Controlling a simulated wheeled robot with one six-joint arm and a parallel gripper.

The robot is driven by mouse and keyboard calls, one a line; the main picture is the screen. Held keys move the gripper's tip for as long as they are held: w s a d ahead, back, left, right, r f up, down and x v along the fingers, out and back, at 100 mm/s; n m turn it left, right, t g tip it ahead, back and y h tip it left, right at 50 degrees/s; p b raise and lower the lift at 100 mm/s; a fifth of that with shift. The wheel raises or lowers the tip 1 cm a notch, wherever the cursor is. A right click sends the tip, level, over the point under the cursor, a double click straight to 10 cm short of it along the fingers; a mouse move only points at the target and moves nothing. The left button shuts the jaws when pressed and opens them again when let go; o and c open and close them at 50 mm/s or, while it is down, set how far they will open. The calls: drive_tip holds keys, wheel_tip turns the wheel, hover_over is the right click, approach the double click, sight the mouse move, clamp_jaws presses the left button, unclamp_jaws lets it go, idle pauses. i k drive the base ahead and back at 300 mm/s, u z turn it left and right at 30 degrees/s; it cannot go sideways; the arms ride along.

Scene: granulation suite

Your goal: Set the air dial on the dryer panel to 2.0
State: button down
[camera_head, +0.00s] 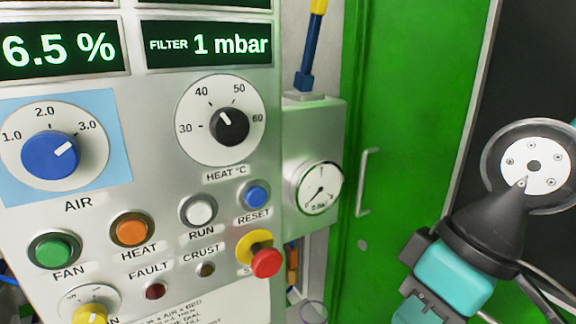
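The air dial (50,158) is a blue knob on a white round scale, with a light blue square behind it, at the left of the dryer panel (100,95). Its scale reads 1.0, 2.0 and 3.0, with 2.0 at the top. The white pointer mark on the knob points up and right, close to the 3.0 mark. Nothing touches the dial. A teal and black part of what looks like my arm shows at the lower right, well away from the dial. No gripper fingers show in this view.
The heat dial (229,126) is right of the air dial. Below are green fan (54,251), orange heat (132,229), white run (199,210) and blue reset (256,196) buttons. A red stop knob (265,262) sticks out. A gauge (318,187) stands right of the panel.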

sight(49, 155)
drive_tip(key=u, duration=0.55)
drive_tip(key=k, duration=1.15)
drive_tip(key=u, duration=1.35)
drive_tip(key=i, duration=0.5)
drive_tip(key=u, duration=0.05)
